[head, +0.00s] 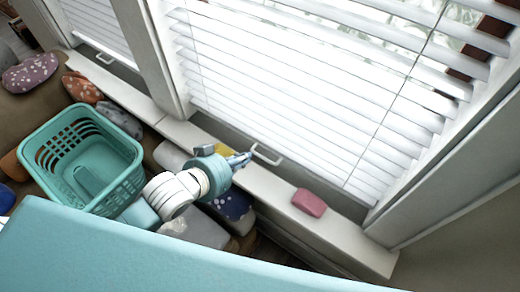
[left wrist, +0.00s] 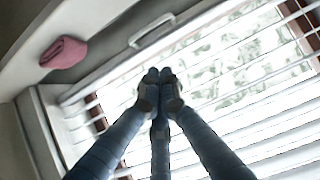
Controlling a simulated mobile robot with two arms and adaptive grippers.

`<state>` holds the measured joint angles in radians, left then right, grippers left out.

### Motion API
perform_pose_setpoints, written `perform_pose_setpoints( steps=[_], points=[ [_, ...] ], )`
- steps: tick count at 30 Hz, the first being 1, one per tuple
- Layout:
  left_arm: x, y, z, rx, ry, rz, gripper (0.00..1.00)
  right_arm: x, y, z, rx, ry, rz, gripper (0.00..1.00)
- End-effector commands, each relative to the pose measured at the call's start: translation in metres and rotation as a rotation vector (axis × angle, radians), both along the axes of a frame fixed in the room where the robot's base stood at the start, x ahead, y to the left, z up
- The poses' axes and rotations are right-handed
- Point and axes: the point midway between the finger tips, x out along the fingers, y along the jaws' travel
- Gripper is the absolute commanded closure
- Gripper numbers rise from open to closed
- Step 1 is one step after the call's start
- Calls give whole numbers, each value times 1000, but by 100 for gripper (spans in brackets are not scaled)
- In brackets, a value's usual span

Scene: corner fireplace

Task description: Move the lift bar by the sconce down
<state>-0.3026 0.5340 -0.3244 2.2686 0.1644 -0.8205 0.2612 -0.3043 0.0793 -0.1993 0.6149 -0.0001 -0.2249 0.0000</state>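A white lift bar (head: 266,155), a small loop handle, sits at the bottom edge of the large white blind, just above the sill. It also shows in the left wrist view (left wrist: 152,31). My left gripper (head: 246,158) is right beside its left end in the head view. In the left wrist view the gripper's fingertips (left wrist: 159,77) are together with nothing seen between them, and the bar is apart, beyond them. A second lift bar (head: 104,59) is on the smaller blind at the upper left. No sconce shows. My right gripper is not in view.
The white sill (head: 270,185) runs below the blinds, with a pink folded cloth (head: 309,202) on it, right of my gripper. A teal basket (head: 80,160) and several cushions (head: 30,72) lie on the left. A window post (head: 160,60) separates the blinds.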

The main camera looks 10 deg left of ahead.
Motion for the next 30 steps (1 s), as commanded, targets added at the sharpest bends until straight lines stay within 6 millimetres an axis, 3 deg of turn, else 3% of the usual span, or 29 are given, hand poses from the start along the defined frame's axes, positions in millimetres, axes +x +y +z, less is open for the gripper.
perform_pose_setpoints(
  steps=[5,12,18,30],
  points=[
    [29,-12,-18,0,-3,-1,100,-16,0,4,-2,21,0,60],
    [67,-28,-48,2,-3,-2,100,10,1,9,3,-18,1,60],
    [70,-29,-76,2,-2,-2,100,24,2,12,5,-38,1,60],
    [72,-30,-87,2,-4,-4,100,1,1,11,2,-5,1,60]
  ],
)
